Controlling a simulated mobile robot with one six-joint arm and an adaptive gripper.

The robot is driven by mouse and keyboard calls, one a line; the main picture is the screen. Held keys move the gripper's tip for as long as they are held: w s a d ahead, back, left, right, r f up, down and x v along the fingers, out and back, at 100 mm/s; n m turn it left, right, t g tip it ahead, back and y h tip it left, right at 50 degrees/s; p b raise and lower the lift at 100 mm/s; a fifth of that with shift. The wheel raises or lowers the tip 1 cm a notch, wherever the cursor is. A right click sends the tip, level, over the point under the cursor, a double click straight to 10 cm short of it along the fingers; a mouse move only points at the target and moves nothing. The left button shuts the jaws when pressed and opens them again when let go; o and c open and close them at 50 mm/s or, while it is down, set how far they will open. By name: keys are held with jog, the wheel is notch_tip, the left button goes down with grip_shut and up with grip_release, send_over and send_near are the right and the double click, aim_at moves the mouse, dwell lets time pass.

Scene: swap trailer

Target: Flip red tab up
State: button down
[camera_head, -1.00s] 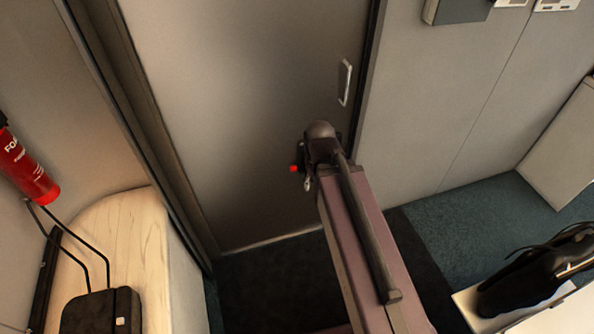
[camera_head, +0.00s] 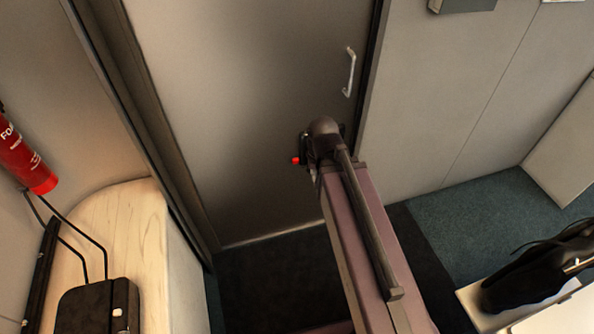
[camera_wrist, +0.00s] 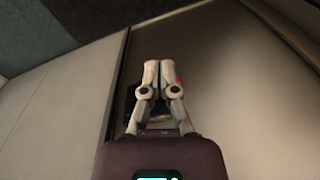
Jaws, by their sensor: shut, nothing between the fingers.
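The red tab (camera_head: 295,161) shows as a small red spot just left of my arm's end, in front of the grey door (camera_head: 240,110). It sits on a dark fitting that is mostly hidden behind my arm. In the wrist view the red tab (camera_wrist: 179,81) peeks out right beside my fingers, mostly covered by them. My gripper (camera_wrist: 158,66) is shut and empty, its two fingertips together in front of the dark fitting. I cannot tell whether the fingers touch the tab. In the head view my arm hides the fingers.
A silver door handle (camera_head: 349,72) is above and right of the tab. A red fire extinguisher (camera_head: 24,160) hangs at the left over a wooden counter (camera_head: 140,220) with a black case (camera_head: 98,310). A black bag (camera_head: 535,272) lies at lower right.

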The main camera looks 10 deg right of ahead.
jog(key=w+a+f+m+t+y+b, duration=0.1)
jog(key=w+f+m+t+b, duration=0.1)
jog(key=w+f+m+b, duration=0.35)
jog(key=w+f+m+t+b, duration=0.3)
jog(key=f+m+b, duration=0.3)
jog(key=f+b, duration=0.3)
jog(key=m+t+b, duration=0.8)
jog(key=m+b, duration=1.3)
jog(key=b, duration=0.6)
send_near(294, 168)
jog(key=s, duration=0.4)
jog(key=shift+d+r+y, duration=0.25)
jog(key=shift+d+y, duration=0.05)
jog(key=shift+d, duration=0.1)
jog(key=shift+w, duration=0.1)
jog(key=b+x, duration=0.3)
jog(key=x, duration=0.6)
jog(key=shift+w+f, duration=0.1)
jog(key=shift+w, duration=0.5)
jog(key=shift+s+r+p, duration=0.2)
jog(key=shift+r+p, duration=0.4)
jog(key=shift+r, duration=0.25)
jog(key=shift+r+p, duration=1.2)
jog(key=shift+p, duration=0.05)
